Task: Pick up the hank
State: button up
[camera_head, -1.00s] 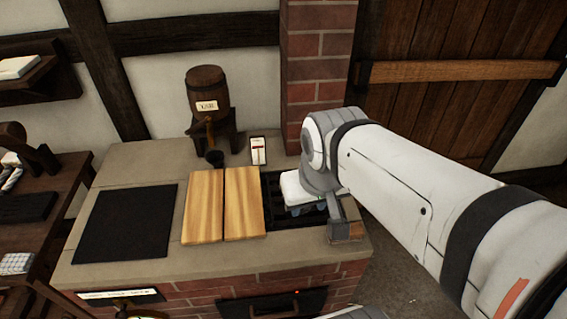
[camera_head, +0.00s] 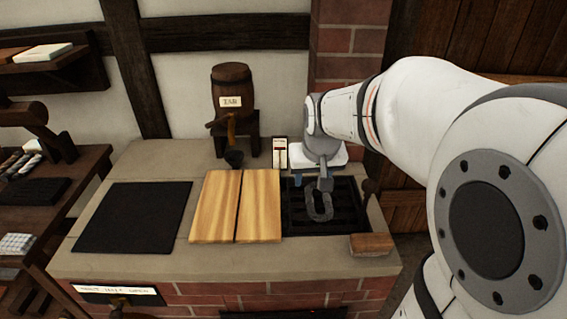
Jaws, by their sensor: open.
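My gripper (camera_head: 312,182) points down over the back part of the grate. I cannot tell whether that finger touches the loop. My wrist hides part of the grate's back edge.
Two wooden boards (camera_head: 238,206) lie left of the grate, with a black plate (camera_head: 133,217) beyond them. A barrel (camera_head: 232,92) with a tap stands behind. A wooden block (camera_head: 372,244) sits at the bench's front right corner. A side table (camera_head: 75,185) stands left.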

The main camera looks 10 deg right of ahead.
jog(key=m+b, duration=0.1)
jog(key=b, duration=0.5)
send_near(310, 198)
jog(key=shift+w+f, duration=0.5)
jog(key=shift+f, duration=0.2)
jog(key=x, duration=0.7)
jog(key=shift+s+f+b, duration=0.1)
jog(key=shift+s+b, duration=0.2)
jog(key=shift+t, duration=0.3)
grip_shut()
